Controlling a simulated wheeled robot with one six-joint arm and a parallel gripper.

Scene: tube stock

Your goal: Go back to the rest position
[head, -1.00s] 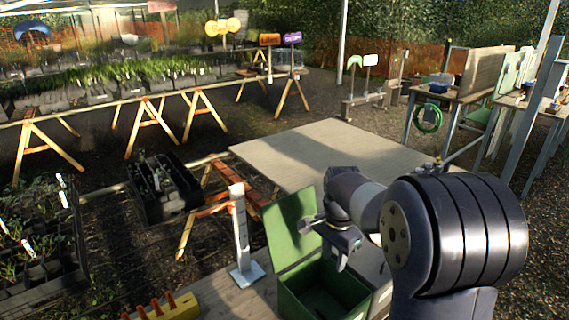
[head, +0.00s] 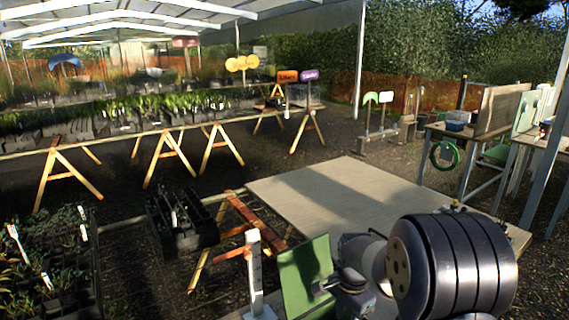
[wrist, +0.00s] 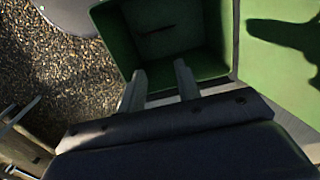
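My gripper (wrist: 160,82) shows in the wrist view with its two fingers apart and nothing between them. It is over the near edge of an open green box (wrist: 213,72). A dark thin mark or item lies on the box's floor. In the head view my arm reaches in from the lower right, and its wrist is beside the box's raised green lid (head: 303,272). The fingers and the box's body are not clearly visible there, at or below the bottom edge.
A white upright post (head: 254,270) on a base stands left of the lid. A bare wooden table (head: 340,205) lies beyond my arm. A black plant crate (head: 182,222) is at left. Trestle benches with plants stand behind. Gravel ground (wrist: 70,75) shows beside the box.

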